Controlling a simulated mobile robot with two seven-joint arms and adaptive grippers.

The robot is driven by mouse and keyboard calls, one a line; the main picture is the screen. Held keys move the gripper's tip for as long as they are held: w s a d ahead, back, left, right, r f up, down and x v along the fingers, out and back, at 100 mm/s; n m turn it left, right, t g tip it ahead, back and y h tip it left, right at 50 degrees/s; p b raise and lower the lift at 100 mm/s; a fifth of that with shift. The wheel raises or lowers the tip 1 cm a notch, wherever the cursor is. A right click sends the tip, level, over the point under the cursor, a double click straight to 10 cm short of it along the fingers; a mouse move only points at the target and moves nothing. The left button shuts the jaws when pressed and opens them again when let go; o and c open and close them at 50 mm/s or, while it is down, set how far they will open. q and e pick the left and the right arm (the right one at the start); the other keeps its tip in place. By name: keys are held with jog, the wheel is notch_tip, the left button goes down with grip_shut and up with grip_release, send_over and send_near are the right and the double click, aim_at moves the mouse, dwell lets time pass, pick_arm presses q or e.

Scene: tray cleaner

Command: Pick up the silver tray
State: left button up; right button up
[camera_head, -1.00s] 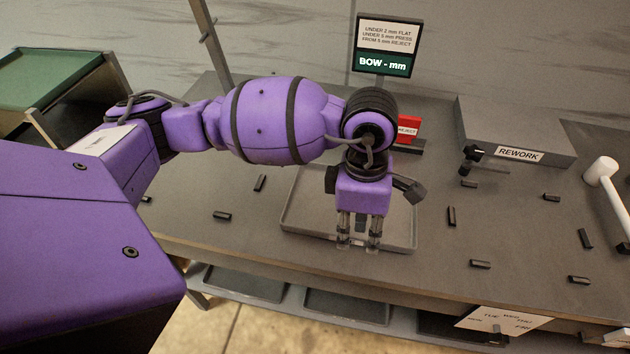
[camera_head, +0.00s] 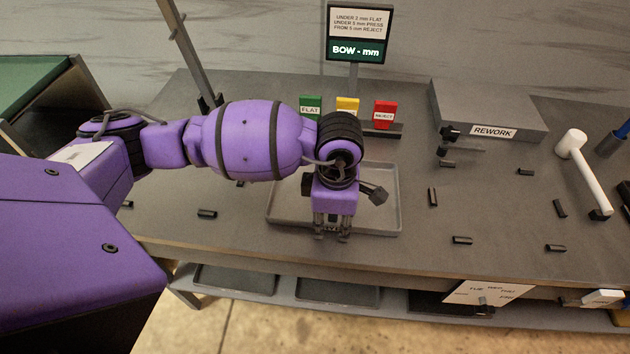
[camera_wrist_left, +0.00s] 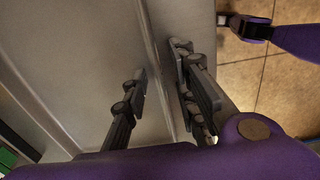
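The silver tray (camera_head: 391,190) is a shallow grey rectangular tray with a raised rim, lying flat on the grey bench. My left gripper (camera_head: 332,233) points down at the tray's near edge. In the left wrist view, the tray's rim (camera_wrist_left: 153,50) runs between the two fingers of my left gripper (camera_wrist_left: 160,75). One finger is over the tray's inside, the other on the outer side. The fingers stand apart, with a visible gap to the rim on the left finger's side. My arm hides part of the tray. A purple arm part with a dark end shows in the wrist view's top right corner.
Red reject (camera_head: 384,114), yellow (camera_head: 347,106) and green flat (camera_head: 311,106) blocks stand behind the tray. A BOW sign (camera_head: 358,35) rises behind them. A rework box (camera_head: 487,112) and white mallet (camera_head: 587,172) are at right. Several small black pieces lie around the tray.

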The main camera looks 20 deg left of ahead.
pick_arm(q)
jog(key=shift+w, duration=0.1)
jog(key=shift+c, duration=0.5)
grip_shut()
